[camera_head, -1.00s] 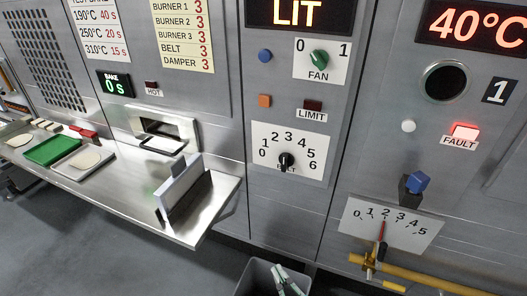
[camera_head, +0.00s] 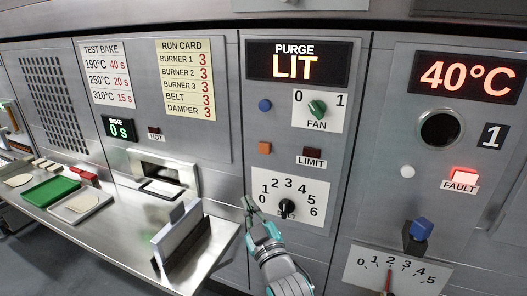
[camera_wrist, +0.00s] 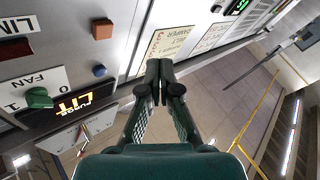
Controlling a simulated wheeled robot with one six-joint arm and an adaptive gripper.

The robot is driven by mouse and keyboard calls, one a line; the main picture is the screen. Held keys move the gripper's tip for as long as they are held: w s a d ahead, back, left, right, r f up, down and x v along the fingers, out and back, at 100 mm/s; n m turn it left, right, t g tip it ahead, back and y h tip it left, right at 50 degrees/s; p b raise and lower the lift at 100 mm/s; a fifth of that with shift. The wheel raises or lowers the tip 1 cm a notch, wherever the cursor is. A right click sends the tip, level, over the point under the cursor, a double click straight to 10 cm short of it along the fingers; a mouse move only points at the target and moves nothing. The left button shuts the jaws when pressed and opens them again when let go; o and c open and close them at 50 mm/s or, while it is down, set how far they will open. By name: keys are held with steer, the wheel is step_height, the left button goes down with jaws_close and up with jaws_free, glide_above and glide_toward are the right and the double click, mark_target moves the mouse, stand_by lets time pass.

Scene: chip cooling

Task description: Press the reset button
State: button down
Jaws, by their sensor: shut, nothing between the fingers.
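No button in view carries a readable reset label. Under the PURGE LIT display (camera_head: 298,64) are a round blue button (camera_head: 265,105) and a square orange button (camera_head: 265,148). A round white button (camera_head: 407,172) sits left of the lit red FAULT lamp (camera_head: 464,175). My gripper (camera_head: 247,204) is shut and empty, its tips just left of the BELT dial (camera_head: 287,207) and below the orange button in the picture. In the wrist view, my gripper (camera_wrist: 159,74) points past the orange button (camera_wrist: 103,29) and blue button (camera_wrist: 99,71), which are left of the fingers.
The green FAN knob (camera_head: 317,108) and dark red LIMIT lamp (camera_head: 310,153) are close to the orange and blue buttons. A metal shelf (camera_head: 120,222) with an upright plate juts out at left. A blue-topped lever (camera_head: 420,229) stands out at lower right.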

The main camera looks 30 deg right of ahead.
mark_target(264, 149)
steer(key=w+r, duration=0.3)
steer(key=r, duration=0.4)
steer(key=shift+w+d+r, duration=0.2)
steer(key=shift+w+d, duration=0.1)
steer(key=shift+d, duration=0.15)
steer(key=shift+w+d, duration=1.45)
steer(key=shift+d, duration=0.25)
steer(key=shift+w+d, duration=1.4)
steer(key=shift+d, duration=0.25)
steer(key=shift+d, duration=0.1)
steer(key=shift+w+d, duration=0.2)
steer(key=shift+w, duration=0.05)
steer(key=shift+w+d, duration=0.3)
steer(key=shift+d, duration=0.05)
steer(key=shift+a, duration=0.1)
steer(key=shift+s+a, duration=0.55)
